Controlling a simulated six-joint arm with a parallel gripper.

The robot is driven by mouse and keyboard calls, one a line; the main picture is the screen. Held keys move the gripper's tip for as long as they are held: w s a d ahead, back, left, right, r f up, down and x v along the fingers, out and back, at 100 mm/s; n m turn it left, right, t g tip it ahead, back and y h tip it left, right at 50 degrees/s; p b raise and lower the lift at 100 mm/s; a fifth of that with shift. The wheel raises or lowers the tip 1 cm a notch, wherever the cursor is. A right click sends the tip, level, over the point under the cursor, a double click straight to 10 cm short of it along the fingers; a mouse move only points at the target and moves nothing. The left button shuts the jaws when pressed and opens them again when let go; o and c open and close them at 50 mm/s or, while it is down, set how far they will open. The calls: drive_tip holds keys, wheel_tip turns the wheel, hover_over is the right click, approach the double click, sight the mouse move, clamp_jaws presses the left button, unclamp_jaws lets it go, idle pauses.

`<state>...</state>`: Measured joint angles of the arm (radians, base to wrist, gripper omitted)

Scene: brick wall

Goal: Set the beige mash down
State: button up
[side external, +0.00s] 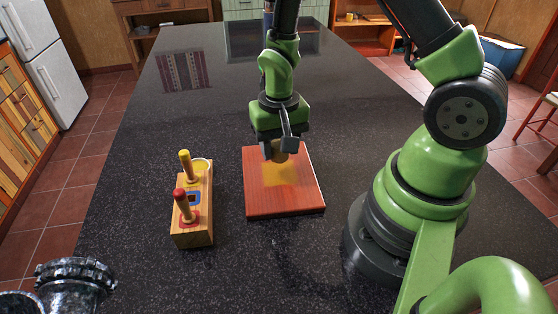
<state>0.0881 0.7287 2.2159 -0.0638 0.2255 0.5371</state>
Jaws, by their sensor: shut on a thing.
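My gripper (281,146) is over the far half of a reddish wooden board (296,200), pointing down. Its jaws are shut on a small tan-brown lump (279,155), which I take to be the beige mash. The jaws hide much of it. The lump hangs low near the board's far part; I cannot tell whether it touches. A yellow patch (281,175) shows on the board just in front of the lump.
A wooden block (193,233) with a red-topped peg (185,205) and a yellow-topped peg (186,166) stands left of the board. A striped mat (184,70) lies far back. Much dark tabletop is clear.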

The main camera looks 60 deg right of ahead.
sight(279, 161)
drive_tip(key=shift+f, duration=2)
drive_tip(key=shift+f, duration=0.1)
drive_tip(key=o, duration=0.7)
drive_tip(key=shift+o, duration=0.2)
wheel_tip(279, 161, up, 12)
drive_tip(key=shift+r, duration=0.2)
drive_tip(key=s+a+r+n+t+y, duration=0.1)
drive_tip(key=s+a+r+n+t, duration=0.1)
drive_tip(key=s+r, duration=0.3)
drive_tip(key=s+a+r+n+t+y, duration=0.1)
drive_tip(key=s+a+r+t, duration=0.2)
drive_tip(key=r, duration=0.8)
drive_tip(key=s+t, duration=0.2)
drive_tip(key=s, duration=0.1)
drive_tip(key=shift+r+n, duration=0.15)
drive_tip(key=shift+n, duration=0.25)
